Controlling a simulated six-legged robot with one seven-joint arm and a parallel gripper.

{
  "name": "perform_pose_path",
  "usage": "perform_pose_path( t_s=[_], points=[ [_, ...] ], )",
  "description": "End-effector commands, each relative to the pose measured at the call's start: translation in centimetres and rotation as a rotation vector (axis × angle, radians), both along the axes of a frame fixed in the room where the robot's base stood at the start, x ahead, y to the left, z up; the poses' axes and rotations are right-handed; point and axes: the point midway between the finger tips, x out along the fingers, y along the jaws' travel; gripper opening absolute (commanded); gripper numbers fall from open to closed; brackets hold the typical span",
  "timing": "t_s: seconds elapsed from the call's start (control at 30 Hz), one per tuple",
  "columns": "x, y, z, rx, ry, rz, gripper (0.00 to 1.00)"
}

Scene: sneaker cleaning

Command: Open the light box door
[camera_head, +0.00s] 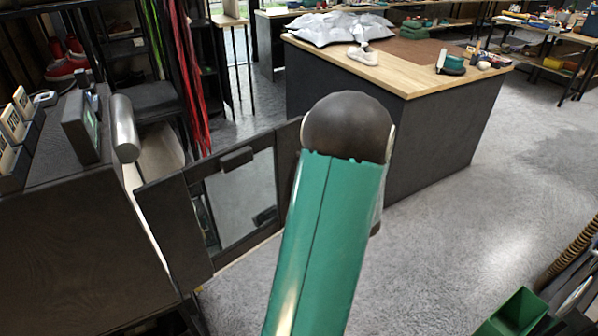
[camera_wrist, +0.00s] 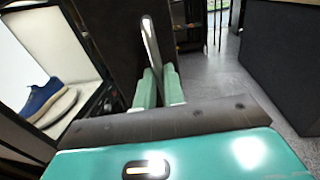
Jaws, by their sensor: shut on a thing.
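The light box (camera_head: 85,235) stands at the left in the head view, with a bright strip of its lit inside showing at its open front edge. Its door (camera_head: 181,225), a dark panel with a window, stands swung out from the box towards my arm. In the wrist view my gripper (camera_wrist: 160,88) has its two green fingers on either side of the upright silver door handle (camera_wrist: 150,45), shut on it. The dark door panel (camera_wrist: 108,35) is behind the handle. The lit inside with a blue sneaker (camera_wrist: 42,97) on a round stand shows at the left. My arm hides the gripper in the head view.
A dark counter with a wooden top (camera_head: 405,75) stands behind my arm. A shelf with red and green laces (camera_head: 183,75) is behind the box. A green bin (camera_head: 515,315) is at the lower right.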

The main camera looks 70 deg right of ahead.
Motion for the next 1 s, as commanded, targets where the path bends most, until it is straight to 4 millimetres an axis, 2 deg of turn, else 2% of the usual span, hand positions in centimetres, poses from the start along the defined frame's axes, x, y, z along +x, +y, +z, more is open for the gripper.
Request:
perform_pose_path(
  t_s=[0.13, 0.3, 0.5, 0.87, 0.9, 0.97, 1.0],
  points=[
    [-2.1, 1.9, 0.1, -0.002, -0.003, 0.01, 0.0],
    [-3.9, 3.5, 0.1, -0.002, -0.005, 0.015, 0.0],
    [-4.5, 4.4, 0.1, -0.001, -0.006, 0.021, 0.0],
    [-4.4, 4.8, 0.1, 0.0, -0.008, 0.024, 0.0],
    [-4.4, 4.8, 0.1, 0.0, -0.008, 0.024, 0.18],
    [-4.5, 4.8, 0.1, 0.0, -0.007, 0.023, 0.3],
    [-4.5, 4.7, 0.1, -0.001, -0.007, 0.022, 0.33]
  ],
)
